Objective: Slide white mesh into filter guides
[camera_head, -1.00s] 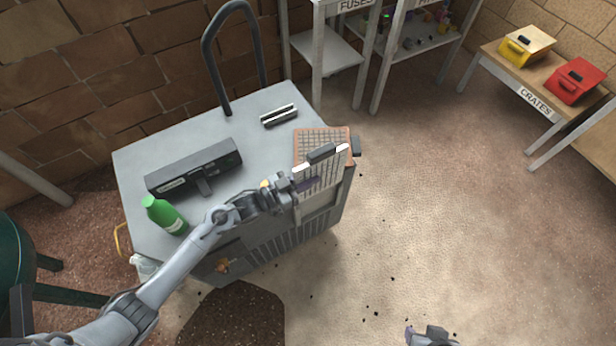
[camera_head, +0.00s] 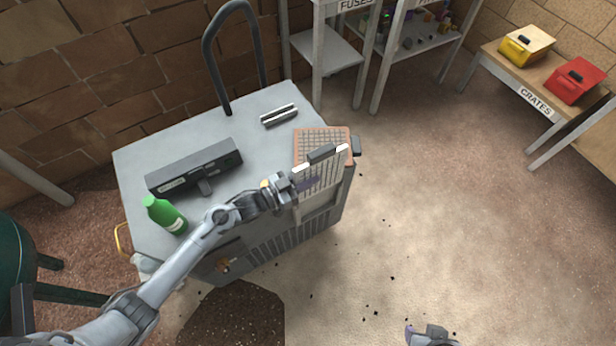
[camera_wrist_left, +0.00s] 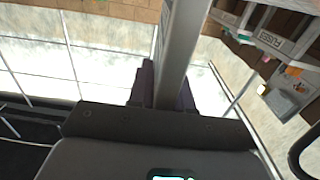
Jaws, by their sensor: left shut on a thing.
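The white mesh (camera_head: 327,176) is a pale gridded panel standing near upright at the right end of the grey cart. A dark block with white strips (camera_head: 322,153) sits along its top edge. My left gripper (camera_head: 296,188) is shut on the mesh's left edge. In the left wrist view, its dark fingers (camera_wrist_left: 162,92) close on a grey frame bar (camera_wrist_left: 182,45), with thin grid lines over a pale area to the left. The filter guides are not clearly visible; whether the mesh sits in them cannot be told. My right gripper (camera_head: 432,337) shows only partly at the bottom edge.
The grey cart (camera_head: 135,170) carries an orange-framed grid (camera_head: 310,132) behind the mesh, a black device (camera_head: 195,167), a green bottle (camera_head: 164,214) and a small black-and-white bar (camera_head: 279,115). The floor right of the cart is open.

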